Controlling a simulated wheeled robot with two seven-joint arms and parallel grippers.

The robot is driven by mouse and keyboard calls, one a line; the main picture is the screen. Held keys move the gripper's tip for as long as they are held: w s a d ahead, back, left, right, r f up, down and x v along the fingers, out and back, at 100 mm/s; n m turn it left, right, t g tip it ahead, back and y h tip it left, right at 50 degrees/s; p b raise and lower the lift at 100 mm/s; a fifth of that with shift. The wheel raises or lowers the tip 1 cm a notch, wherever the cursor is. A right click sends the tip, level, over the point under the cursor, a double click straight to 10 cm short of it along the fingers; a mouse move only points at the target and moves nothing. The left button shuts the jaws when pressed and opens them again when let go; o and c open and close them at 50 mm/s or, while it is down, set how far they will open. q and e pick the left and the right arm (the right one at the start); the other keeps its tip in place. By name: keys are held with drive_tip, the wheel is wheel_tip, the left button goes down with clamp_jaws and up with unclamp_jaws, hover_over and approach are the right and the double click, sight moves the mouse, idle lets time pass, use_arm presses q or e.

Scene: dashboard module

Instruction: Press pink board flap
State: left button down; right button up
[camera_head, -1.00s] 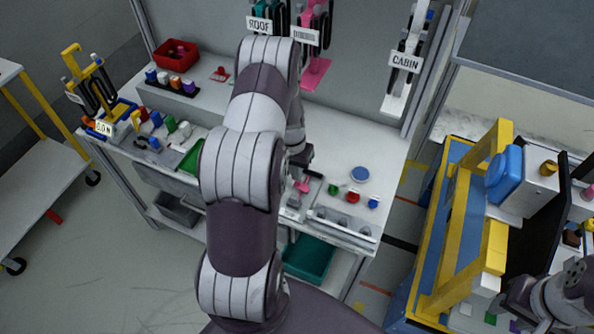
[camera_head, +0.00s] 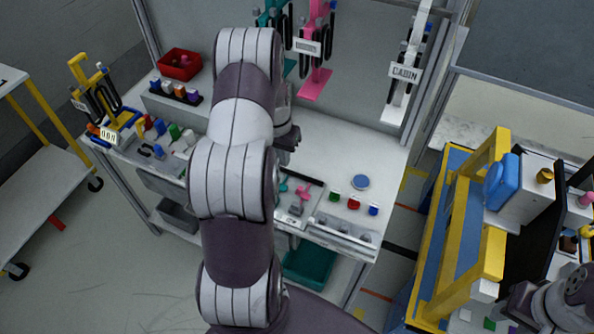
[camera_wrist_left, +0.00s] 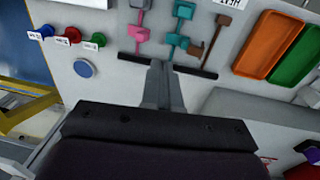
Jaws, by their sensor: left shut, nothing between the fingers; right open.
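The pink board flap (camera_head: 315,84) sticks out from the lower end of a pink strip on the upright back board in the head view. My left gripper (camera_head: 291,138) is shut and empty, below and a little left of the flap, above the worktop and apart from the flap. The left wrist view shows its shut fingers (camera_wrist_left: 161,75) pointing over the worktop. A small pink lever (camera_wrist_left: 140,33) sits on the worktop ahead of them; it also shows in the head view (camera_head: 304,190). My right gripper (camera_head: 520,298) is at the lower right, only partly in view.
A teal strip (camera_head: 272,18) hangs left of the pink one, partly behind my arm. A white cabin strip (camera_head: 400,90) hangs to the right. Coloured knobs (camera_head: 354,203) and a blue disc (camera_head: 361,181) stand on the worktop. A yellow frame (camera_head: 470,220) stands at right.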

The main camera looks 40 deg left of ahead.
use_arm(q)
drive_tip(key=a, duration=0.1)
drive_tip(key=a+r, duration=0.2)
drive_tip(key=shift+s+a, duration=0.1)
drive_tip(key=shift+s, duration=0.25)
drive_tip(key=shift+f, duration=0.1)
